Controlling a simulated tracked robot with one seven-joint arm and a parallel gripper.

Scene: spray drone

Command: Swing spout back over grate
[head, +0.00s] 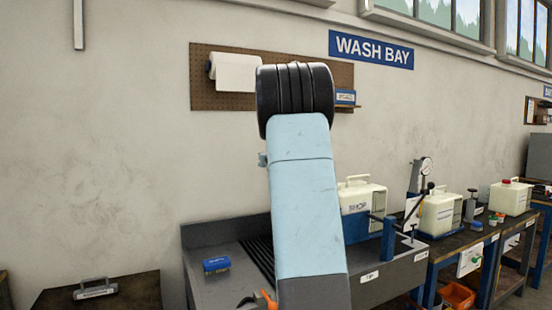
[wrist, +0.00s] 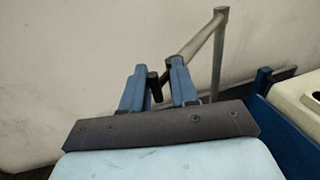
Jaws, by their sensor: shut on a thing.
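The spout (wrist: 205,38) is a grey metal pipe in the wrist view, with a slanting arm that meets an upright part at the right. A dark grip (wrist: 154,86) is at its near end. My gripper (wrist: 160,72) has its two blue fingers on either side of this dark grip and is shut on it. In the head view the grate (head: 258,258) shows as dark slats in the grey wash basin (head: 215,290), partly covered by my arm. The spout and my fingers are hidden behind my arm there, so I cannot tell where the spout's outlet points.
A blue sponge-like block (head: 216,265) lies on the basin's left side. A cream canister (head: 362,200) stands behind at the right, beside a blue post (head: 389,240). The wall is close behind.

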